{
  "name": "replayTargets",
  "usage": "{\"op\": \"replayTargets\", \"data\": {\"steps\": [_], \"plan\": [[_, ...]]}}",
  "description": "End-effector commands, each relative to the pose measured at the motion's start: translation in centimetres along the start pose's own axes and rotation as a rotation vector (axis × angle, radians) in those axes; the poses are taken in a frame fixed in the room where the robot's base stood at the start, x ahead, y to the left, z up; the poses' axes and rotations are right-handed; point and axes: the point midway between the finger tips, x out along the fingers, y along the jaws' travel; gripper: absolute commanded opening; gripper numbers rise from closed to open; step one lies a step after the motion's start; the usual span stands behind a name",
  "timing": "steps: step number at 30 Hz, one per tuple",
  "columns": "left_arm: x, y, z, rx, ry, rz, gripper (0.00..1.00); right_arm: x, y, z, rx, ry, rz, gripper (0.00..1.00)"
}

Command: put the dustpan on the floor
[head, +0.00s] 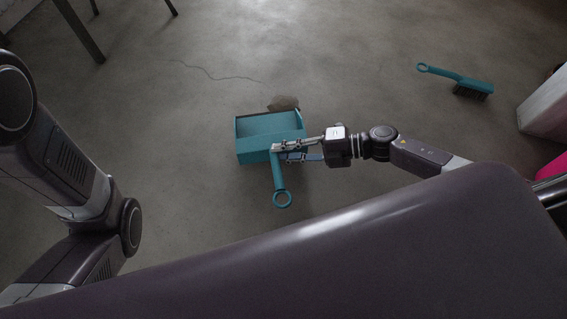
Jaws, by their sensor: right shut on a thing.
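The teal dustpan (255,146) is near the middle of the head view, with its ringed handle pointing toward me. My right gripper (283,151) comes in from the right and is shut on the dustpan around where the handle meets the pan. I cannot tell from this view whether the dustpan touches the floor (330,60) or is held above it. My left arm shows at the left edge, but its gripper is out of view.
A small grey-brown heap (284,103) lies on the floor just beyond the dustpan. A teal hand brush (458,80) lies at the right. Dark furniture legs (82,32) stand at the top left. A pale box-like object (546,108) is at the right edge.

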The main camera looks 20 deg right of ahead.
Motion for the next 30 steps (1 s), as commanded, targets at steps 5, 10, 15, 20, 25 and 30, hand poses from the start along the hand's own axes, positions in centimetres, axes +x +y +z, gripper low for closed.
{"op": "replayTargets", "data": {"steps": [5,10,15,20,25,30], "plan": [[-0.7,0.2,-0.2,0.0,0.0,0.0,0.4,0.3,-0.8,0.3,0.0,0.001,0.002,0.0],[-2.5,0.5,-0.9,0.0,0.001,0.001,0.4,1.0,-3.0,1.0,0.0,0.0,0.001,0.0],[-3.3,0.7,-1.2,0.0,0.001,0.001,0.4,1.4,-4.1,1.4,-0.002,0.001,0.002,0.0],[-3.1,0.7,-1.1,0.0,0.0,0.001,0.4,1.3,-3.9,1.3,-0.001,0.001,0.001,0.0],[-3.3,0.7,-1.1,0.0,0.0,0.001,0.4,1.4,-4.2,1.4,-0.001,0.001,0.001,0.0],[-3.2,0.7,-1.1,0.0,0.0,0.001,0.4,1.4,-4.2,1.4,0.0,0.0,0.0,0.35]]}}
